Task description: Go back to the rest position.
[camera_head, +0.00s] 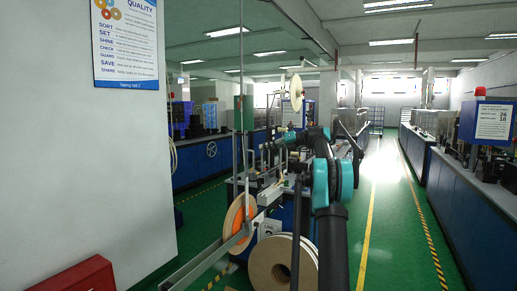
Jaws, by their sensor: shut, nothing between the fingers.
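My arm, black with teal joints, rises from the bottom of the head view and bends left at the top. My gripper (264,149) is at its far end, small and dark against the machine behind it. It is shut and empty. The tape payoff machine (267,206) stands beyond and to the left of the arm. An orange and white reel (236,216) hangs upright at its near side. A white reel (296,92) is mounted high.
A grey wall with a poster (126,44) fills the left side, with a red box (75,277) at its foot. Blue workbenches (478,190) line the right. A green aisle (390,235) with yellow floor lines is open right of my arm.

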